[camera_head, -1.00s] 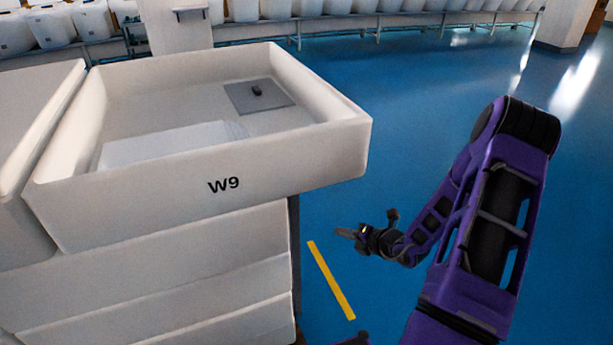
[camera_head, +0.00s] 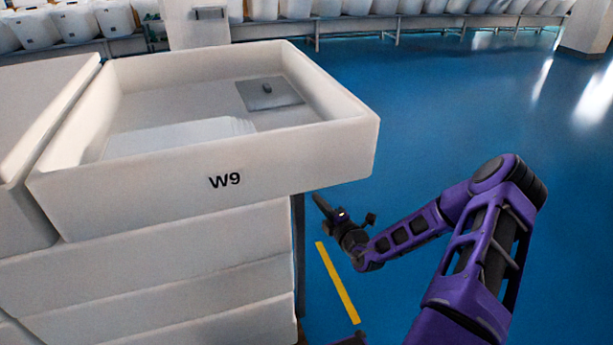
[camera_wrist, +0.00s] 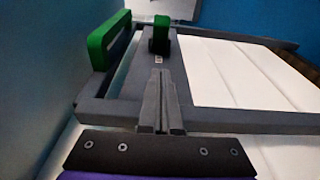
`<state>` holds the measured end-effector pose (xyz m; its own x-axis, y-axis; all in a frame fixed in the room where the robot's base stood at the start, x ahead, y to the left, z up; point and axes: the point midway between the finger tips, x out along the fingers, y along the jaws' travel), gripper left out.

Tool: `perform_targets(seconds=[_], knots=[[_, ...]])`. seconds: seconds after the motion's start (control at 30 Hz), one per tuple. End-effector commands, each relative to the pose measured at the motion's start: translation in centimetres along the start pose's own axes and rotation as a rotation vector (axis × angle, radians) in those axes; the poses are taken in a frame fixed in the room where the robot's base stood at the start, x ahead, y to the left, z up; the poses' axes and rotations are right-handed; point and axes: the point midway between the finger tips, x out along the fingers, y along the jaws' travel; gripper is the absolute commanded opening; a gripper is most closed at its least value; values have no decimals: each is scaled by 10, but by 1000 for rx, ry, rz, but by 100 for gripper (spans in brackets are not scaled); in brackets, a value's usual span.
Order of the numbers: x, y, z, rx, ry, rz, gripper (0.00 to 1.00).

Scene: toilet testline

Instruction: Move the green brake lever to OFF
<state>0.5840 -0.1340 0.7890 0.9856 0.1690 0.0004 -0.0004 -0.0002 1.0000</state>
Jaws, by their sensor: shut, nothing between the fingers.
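In the wrist view, a short upright green lever (camera_wrist: 161,36) stands on a dark grey frame (camera_wrist: 190,127), with a tiny label below it. A longer green bar-like handle (camera_wrist: 108,40) stands at the frame's left edge. I cannot tell which is the brake lever or read the label. My gripper (camera_wrist: 159,74) is shut and empty, its fingertips pointing towards the short lever and apart from it. In the head view my gripper (camera_head: 318,197) is beside the right side of the W9 bin; no green part shows there.
White panels (camera_wrist: 235,75) lie within the grey frame. A pale wall (camera_wrist: 45,60) is close on the left. In the head view the white W9 bin (camera_head: 290,155) stands on the left, above a yellow floor strip (camera_head: 338,282). Open blue floor lies to the right.

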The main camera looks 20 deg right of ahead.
Motion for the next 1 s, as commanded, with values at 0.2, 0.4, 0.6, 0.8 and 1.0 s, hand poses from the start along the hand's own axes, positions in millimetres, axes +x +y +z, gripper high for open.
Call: perform_targets(seconds=[0.2,0.4,0.6,0.8,1.0], knots=[[36,-1,-1,-2,3,2,0],[80,-2,-2,-2,3,2,0],[109,-1,14,-3,-1,2,0],[121,0,26,0,1,1,0],[123,0,28,0,1,0,0]])
